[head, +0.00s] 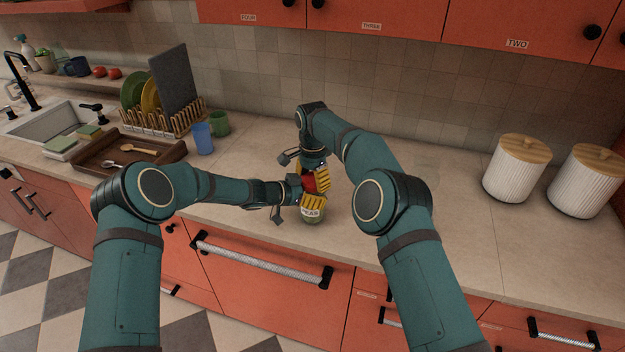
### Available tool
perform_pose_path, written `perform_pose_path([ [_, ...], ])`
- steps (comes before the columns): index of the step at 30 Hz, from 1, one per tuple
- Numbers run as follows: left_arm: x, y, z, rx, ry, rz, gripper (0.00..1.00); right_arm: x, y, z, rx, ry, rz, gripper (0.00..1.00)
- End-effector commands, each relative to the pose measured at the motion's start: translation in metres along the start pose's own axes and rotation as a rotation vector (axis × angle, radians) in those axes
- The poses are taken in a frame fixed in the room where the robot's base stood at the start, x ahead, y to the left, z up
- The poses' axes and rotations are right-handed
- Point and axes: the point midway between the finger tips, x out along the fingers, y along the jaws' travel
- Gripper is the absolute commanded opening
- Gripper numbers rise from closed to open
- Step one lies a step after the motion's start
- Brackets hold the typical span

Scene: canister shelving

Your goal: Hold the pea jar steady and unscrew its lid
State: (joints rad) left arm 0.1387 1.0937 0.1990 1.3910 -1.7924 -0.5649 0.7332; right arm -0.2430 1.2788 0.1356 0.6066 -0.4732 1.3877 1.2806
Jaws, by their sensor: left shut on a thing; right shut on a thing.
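The pea jar (312,213) stands upright on the counter near its front edge, with a white label reading PEAS. Its red lid (310,183) shows between my grippers. My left gripper (311,203) comes in from the left and is shut on the jar's upper body, its yellow finger pads across the front. My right gripper (316,176) reaches down from above and is shut on the lid. Much of the lid and the jar's upper part is hidden by the fingers. I cannot tell whether the lid is loose.
A brown wooden tray (170,153) with spoons lies on the left, near a blue cup (203,138), a green mug (220,123) and a dish rack (178,119). Two white ribbed canisters (516,170) (583,182) stand on the right. The counter between jar and canisters is clear.

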Motion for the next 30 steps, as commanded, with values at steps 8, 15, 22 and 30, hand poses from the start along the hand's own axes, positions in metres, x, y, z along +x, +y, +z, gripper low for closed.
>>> perform_pose_path([
  [8,0.0003,0.0005,0.0017,0.0,-0.003,0.001,0.0,-0.0004,0.0,0.0,-0.264,0.0,0.0,0.25],
  [15,0.0003,0.0005,0.0017,0.0,-0.003,0.001,0.0,-0.0004,-0.0001,0.0,-0.274,0.0,0.0,0.25],
  [22,0.0003,0.0005,0.0016,0.0,-0.003,0.001,0.0,-0.0004,-0.0001,0.0001,-0.273,0.0,0.0,0.98],
  [30,0.0003,0.0006,0.0016,0.0,-0.003,0.001,0.0,-0.0033,-0.0003,0.0,-0.272,0.001,-0.001,0.98],
])
